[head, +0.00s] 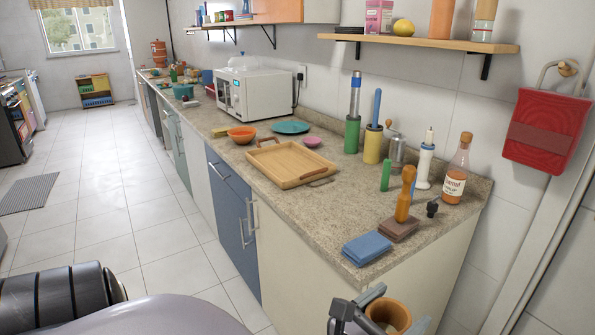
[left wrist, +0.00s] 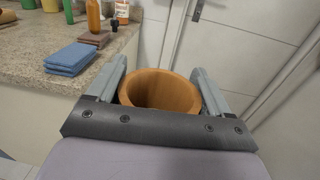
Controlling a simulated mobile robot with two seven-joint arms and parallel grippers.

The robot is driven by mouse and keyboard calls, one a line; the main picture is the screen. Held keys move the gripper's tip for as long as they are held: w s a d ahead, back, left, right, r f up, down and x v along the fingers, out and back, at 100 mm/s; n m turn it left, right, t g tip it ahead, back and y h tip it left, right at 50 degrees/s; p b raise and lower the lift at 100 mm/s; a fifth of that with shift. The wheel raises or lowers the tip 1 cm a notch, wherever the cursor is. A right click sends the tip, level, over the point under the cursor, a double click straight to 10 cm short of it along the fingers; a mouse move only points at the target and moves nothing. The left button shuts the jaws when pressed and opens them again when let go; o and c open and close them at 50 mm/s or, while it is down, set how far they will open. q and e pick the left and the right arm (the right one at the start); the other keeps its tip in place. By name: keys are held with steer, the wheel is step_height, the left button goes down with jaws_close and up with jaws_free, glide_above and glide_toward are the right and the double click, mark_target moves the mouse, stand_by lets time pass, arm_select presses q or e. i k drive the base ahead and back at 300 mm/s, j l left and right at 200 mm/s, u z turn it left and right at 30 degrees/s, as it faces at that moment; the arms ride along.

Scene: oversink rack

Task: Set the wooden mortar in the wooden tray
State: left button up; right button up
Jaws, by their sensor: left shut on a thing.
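The wooden mortar (head: 388,314) is an orange-brown open cup at the bottom of the head view, in front of the counter's near end. My left gripper (head: 384,308) is shut on it, and the mortar looks upright and empty. In the left wrist view the mortar (left wrist: 160,90) sits between the two grey fingers of my left gripper (left wrist: 159,92). The wooden tray (head: 290,164) is a light, shallow rectangular tray with darker handles. It lies on the counter, further back and to the left of the mortar, and looks empty. My right gripper is not in view.
Folded blue cloths (head: 366,248) lie at the counter's near corner.

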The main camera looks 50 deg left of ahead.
mark_target(291, 172)
steer(key=j, duration=2.55)
steer(key=i, duration=0.1)
